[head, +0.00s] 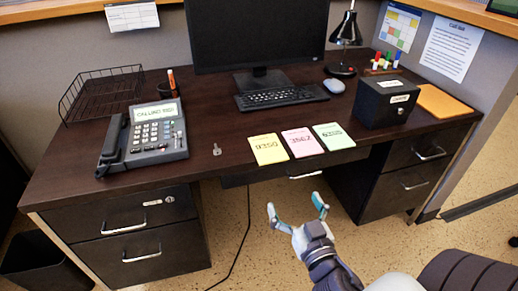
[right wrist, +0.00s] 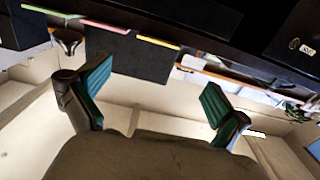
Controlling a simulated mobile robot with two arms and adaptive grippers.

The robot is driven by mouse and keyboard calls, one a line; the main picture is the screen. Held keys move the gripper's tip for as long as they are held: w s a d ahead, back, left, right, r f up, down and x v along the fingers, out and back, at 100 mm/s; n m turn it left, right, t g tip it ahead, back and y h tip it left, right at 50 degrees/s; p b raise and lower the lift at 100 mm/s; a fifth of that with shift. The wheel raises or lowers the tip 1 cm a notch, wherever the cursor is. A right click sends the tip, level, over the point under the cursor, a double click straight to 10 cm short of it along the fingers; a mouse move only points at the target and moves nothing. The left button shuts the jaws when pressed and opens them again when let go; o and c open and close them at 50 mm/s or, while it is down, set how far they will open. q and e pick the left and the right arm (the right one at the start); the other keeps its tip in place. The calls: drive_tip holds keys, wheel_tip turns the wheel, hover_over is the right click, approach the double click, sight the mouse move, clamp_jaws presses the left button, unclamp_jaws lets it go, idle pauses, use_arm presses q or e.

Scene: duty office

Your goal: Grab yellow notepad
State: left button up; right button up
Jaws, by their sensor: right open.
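The yellow notepad (head: 268,149) lies flat at the front edge of the dark desk, with handwritten characters on it. It is the leftmost of three pads, beside a pink notepad (head: 302,142) and a green notepad (head: 333,136). My right gripper (head: 294,204) is open and empty in front of the desk, below the pads in the head view and apart from them. In the right wrist view its teal-padded fingers (right wrist: 157,80) are spread wide with nothing between them. Thin coloured pad edges show along the desk edge there. My left gripper is not in view.
The desk (head: 222,120) holds a phone (head: 152,137), a key (head: 217,149), a keyboard (head: 281,97) and a black box (head: 386,101). An orange pad (head: 441,101) lies at the right. Drawers (head: 130,240) flank the open knee space.

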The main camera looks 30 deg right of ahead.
drive_tip(key=p, duration=0.1)
approach(268, 149)
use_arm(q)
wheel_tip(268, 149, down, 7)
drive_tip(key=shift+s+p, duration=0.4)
use_arm(e)
drive_tip(key=x, duration=0.4)
drive_tip(key=shift+w+d+f, duration=0.1)
drive_tip(key=shift+f, duration=0.2)
drive_tip(key=shift+c, duration=0.3)
drive_tip(key=c, duration=0.8)
drive_tip(key=shift+o, duration=0.2)
drive_tip(key=shift+r, duration=0.1)
